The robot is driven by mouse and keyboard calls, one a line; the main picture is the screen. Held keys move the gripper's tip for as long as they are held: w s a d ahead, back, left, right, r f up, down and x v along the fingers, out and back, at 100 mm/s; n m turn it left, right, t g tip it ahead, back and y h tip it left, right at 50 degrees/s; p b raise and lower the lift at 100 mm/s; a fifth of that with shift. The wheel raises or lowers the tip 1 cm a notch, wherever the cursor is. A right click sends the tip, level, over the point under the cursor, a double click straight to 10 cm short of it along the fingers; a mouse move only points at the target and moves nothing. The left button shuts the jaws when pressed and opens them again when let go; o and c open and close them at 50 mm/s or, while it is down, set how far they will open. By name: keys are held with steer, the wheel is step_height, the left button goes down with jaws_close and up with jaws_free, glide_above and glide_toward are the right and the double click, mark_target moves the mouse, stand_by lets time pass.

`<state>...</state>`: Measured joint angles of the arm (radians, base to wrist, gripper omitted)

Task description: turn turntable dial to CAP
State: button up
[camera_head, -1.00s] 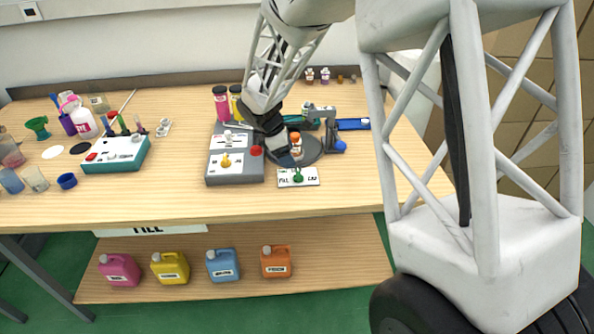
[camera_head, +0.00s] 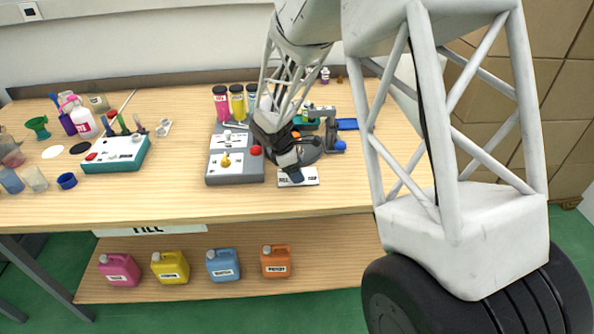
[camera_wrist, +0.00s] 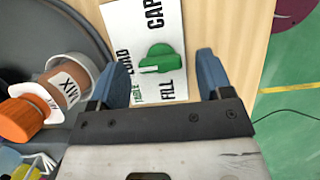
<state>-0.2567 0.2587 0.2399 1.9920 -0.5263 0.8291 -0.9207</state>
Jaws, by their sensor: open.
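The green turntable dial (camera_wrist: 160,58) sits on a white label plate (camera_wrist: 118,18) marked LOAD, CAP and FILL in the wrist view. Its pointer handle lies toward the lower left of the knob, near the small printing between LOAD and FILL. My gripper (camera_wrist: 157,78) is open, its two blue fingers on either side of the dial with gaps to it. In the head view my gripper (camera_head: 292,170) is over the label plate (camera_head: 312,177) and hides the dial. A bottle with an orange cap (camera_wrist: 18,118) and a MIX label stands on the grey turntable (camera_wrist: 88,20).
The grey control box (camera_head: 236,178) with a red button (camera_head: 256,151) stands just left of my gripper. Coloured tubes (camera_head: 221,102) stand behind it. The table's front edge is close to the label plate. Bare table (camera_head: 350,190) lies to the right.

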steer(key=shift+d+f, duration=0.2)
steer(key=shift+f, duration=0.15)
steer(key=c, duration=0.9)
